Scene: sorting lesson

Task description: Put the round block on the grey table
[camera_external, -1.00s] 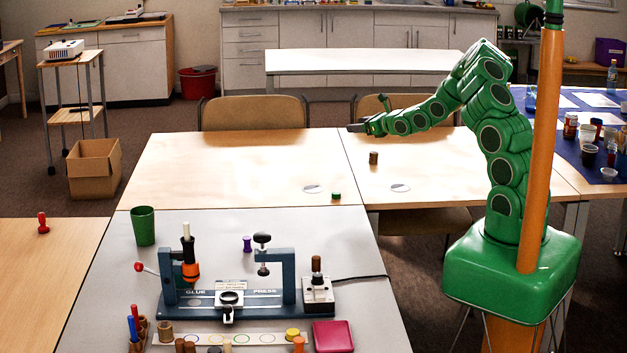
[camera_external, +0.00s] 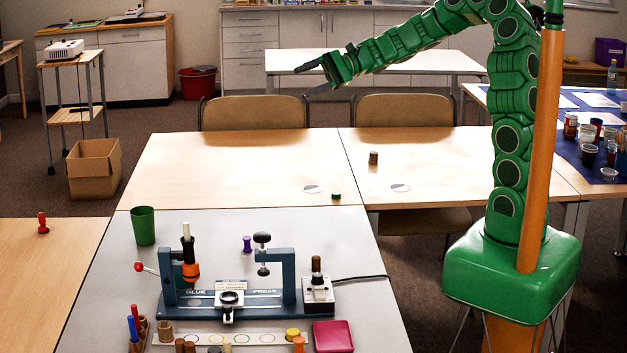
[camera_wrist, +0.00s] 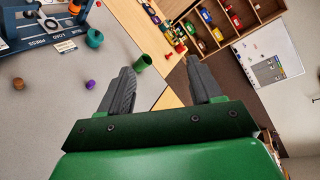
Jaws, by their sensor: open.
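A short green round block (camera_external: 336,195) lies on the wooden table near its front edge, beside a white disc. A taller brown cylinder (camera_external: 373,158) stands farther back on the wooden table to the right; I cannot tell which is the task's round block. The grey table (camera_external: 200,228) is in front and bears a press. My gripper (camera_external: 312,80) is open and empty, raised high above the far side of the wooden table, apart from both blocks. In the wrist view my gripper (camera_wrist: 160,75) has its fingers spread with nothing between them.
On the grey table stand a blue press (camera_external: 232,302), a green cup (camera_external: 143,226), a purple piece (camera_external: 247,244) and a pink box (camera_external: 333,337). Two white discs (camera_external: 313,189) lie on the wooden table (camera_external: 230,160). Bare grey surface lies along the table's back.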

